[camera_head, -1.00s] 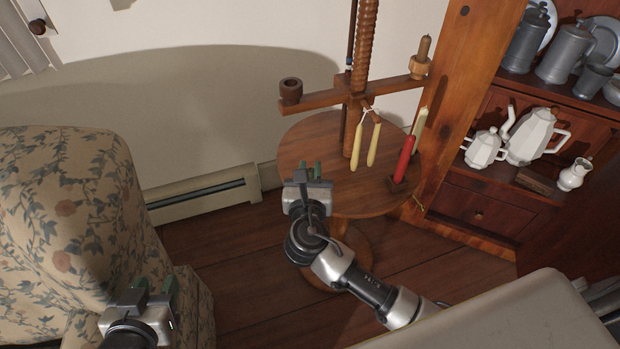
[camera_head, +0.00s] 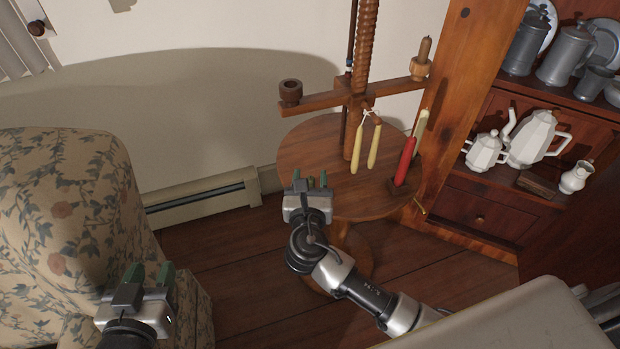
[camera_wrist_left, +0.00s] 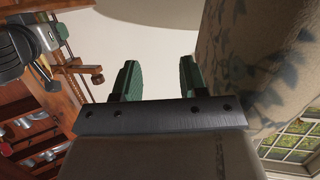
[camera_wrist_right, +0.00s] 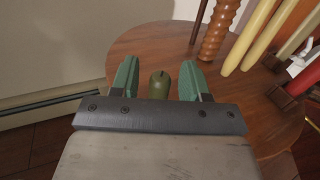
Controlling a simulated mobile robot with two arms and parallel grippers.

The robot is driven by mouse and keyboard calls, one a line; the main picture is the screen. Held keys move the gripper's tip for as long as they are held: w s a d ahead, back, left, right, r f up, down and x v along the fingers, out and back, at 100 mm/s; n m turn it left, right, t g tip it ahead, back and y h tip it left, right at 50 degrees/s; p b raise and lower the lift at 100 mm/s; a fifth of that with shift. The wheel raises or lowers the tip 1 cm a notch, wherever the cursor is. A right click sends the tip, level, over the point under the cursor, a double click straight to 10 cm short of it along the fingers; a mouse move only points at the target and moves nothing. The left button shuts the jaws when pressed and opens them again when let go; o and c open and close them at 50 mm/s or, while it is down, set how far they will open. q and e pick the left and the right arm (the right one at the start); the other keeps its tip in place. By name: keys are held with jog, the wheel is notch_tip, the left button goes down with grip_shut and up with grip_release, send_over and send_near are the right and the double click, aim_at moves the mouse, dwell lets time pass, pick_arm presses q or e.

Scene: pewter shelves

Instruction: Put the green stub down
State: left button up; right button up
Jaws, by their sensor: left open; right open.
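The green stub (camera_wrist_right: 158,86), a short olive-green candle with a dark wick, shows in the right wrist view. It appears upright on the round wooden table (camera_head: 375,201), near the edge by my arm. My right gripper (camera_head: 310,181) is open around it, with a visible gap to each finger (camera_wrist_right: 159,82). In the head view the stub is mostly hidden by the gripper and hard to make out. My left gripper (camera_head: 150,277) is open and empty beside the flowered armchair (camera_head: 60,210); its spread fingers also show in the left wrist view (camera_wrist_left: 160,82).
A wooden candle stand (camera_head: 330,98) rises from the table with two pale candles (camera_head: 373,146) hanging from it. A red candle (camera_head: 404,161) stands at the table's right side, close to a wooden post (camera_head: 460,110). A cabinet (camera_head: 490,213) with white and pewter ware is at right.

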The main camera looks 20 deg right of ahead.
jog(key=shift+r, duration=0.1)
jog(key=shift+s, duration=0.15)
jog(key=p+v, duration=0.2)
jog(key=v, duration=0.9)
pick_arm(q)
jog(key=s+a+f+g+y, duration=0.1)
jog(key=s+a+f+g, duration=0.1)
jog(key=s+f+g, duration=0.3)
jog(key=shift+a+f+g+y, duration=0.2)
jog(key=shift+f+g+y, duration=0.1)
jog(key=shift+g, duration=0.3)
pick_arm(e)
jog(key=s+d+f+m+g+y, duration=0.1)
jog(key=s+d+m+g+y, duration=0.2)
jog(key=m, duration=1.2)
jog(key=s+d+m+g+y, duration=0.4)
jog(key=s+m+g, duration=0.1)
jog(key=m, duration=0.9)
jog(key=shift+s+f+m+y, duration=0.4)
jog(key=shift+s, duration=0.1)
pick_arm(q)
jog(key=shift+d, duration=0.1)
pick_arm(e)
jog(key=shift+d, duration=0.2)
